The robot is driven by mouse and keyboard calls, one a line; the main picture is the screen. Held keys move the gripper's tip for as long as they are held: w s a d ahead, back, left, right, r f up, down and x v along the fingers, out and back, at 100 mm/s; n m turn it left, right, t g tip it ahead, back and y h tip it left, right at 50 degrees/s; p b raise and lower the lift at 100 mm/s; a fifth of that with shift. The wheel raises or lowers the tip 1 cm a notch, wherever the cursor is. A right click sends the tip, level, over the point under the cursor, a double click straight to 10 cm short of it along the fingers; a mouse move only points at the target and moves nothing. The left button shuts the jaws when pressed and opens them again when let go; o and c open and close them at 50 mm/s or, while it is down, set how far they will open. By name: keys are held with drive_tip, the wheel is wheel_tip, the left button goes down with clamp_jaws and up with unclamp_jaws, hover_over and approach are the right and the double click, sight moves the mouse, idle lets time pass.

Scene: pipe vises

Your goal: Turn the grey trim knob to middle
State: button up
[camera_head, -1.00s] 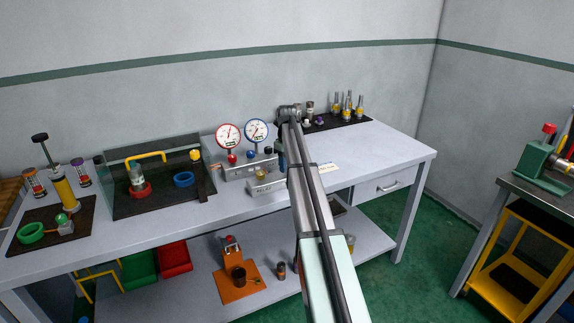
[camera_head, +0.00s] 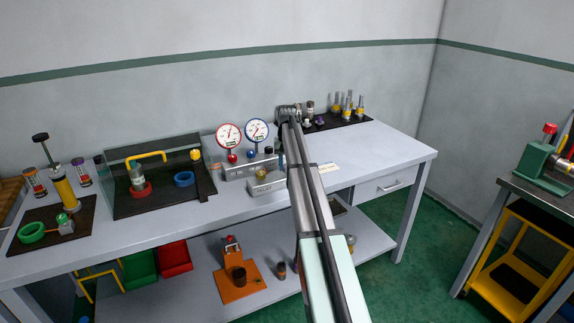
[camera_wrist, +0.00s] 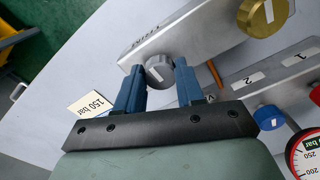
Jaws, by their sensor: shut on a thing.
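The grey trim knob (camera_wrist: 159,72) sits on the side of a pale metal block (camera_wrist: 195,30), with a light pointer line on its face. My gripper (camera_wrist: 160,80) has one blue finger on each side of the knob and is shut on it. Lettering on the block beside the knob is too small to read surely. In the head view the block (camera_head: 268,187) stands at the front of the gauge stand, and my arm hides the grey knob and most of the gripper.
A brass knob (camera_wrist: 262,14) is on the same block. A manifold (camera_wrist: 265,80) with a blue knob (camera_wrist: 269,117) and gauges is close by. A "150 bar" card (camera_wrist: 90,104) lies on the bench. The bench right of my arm (camera_head: 385,150) is mostly clear.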

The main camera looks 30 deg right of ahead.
drive_tip(key=shift+m, duration=0.3)
drive_tip(key=o, duration=1)
drive_tip(key=shift+o, duration=0.2)
drive_tip(key=shift+r, duration=0.1)
wheel_tip(320, 180, up, 14)
drive_tip(key=shift+a, duration=0.1)
idle(0.4)
